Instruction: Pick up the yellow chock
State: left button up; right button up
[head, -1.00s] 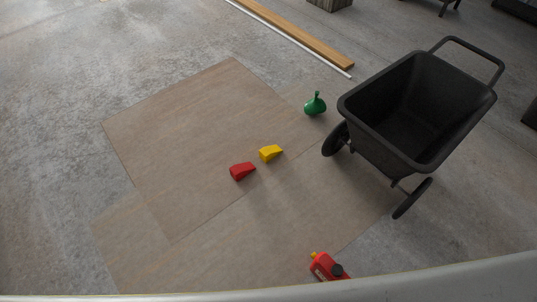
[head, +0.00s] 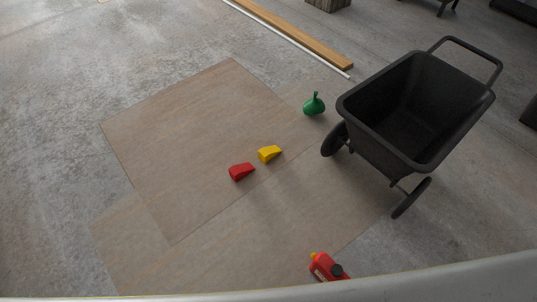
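The yellow chock (head: 269,153) is a small wedge lying on the brown floor sheet (head: 190,130), near the sheet's right edge. A red chock (head: 241,171) of similar shape lies just to its lower left, with a small gap between them. Neither of my grippers is in the head view.
A black wheelbarrow (head: 405,115) stands to the right of the chocks. A green funnel-like item (head: 314,104) stands above right of the yellow chock. A wooden plank (head: 300,36) lies at the top. Floor left of the chocks is clear.

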aim_at(266, 153)
jog(key=i+j, duration=0.4)
jog(key=j, duration=0.25)
jog(key=i+j, duration=0.25)
